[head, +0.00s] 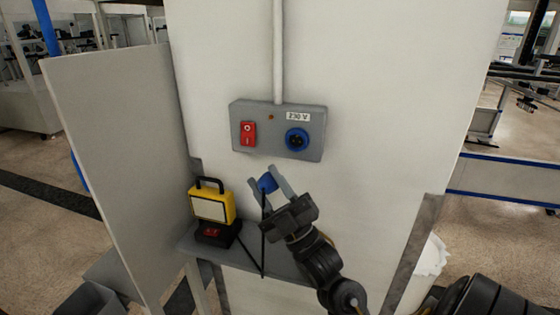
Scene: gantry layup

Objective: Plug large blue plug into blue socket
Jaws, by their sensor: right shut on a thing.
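The blue socket (297,139) is on the right part of a grey wall box (265,144), under a "230 V" label. My right gripper (266,182) is shut on the large blue plug (267,184), with one finger on each side of it. The plug is below the box and a little left of the socket, apart from it. A black cable (263,235) hangs down from the plug. The plug's front is too small to make out. My left gripper does not show.
A red switch (248,133) is on the left of the box. A yellow work lamp (212,205) with a black base stands on a narrow grey shelf (262,262) below. A grey side panel (115,150) stands at left. The wall around the box is clear.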

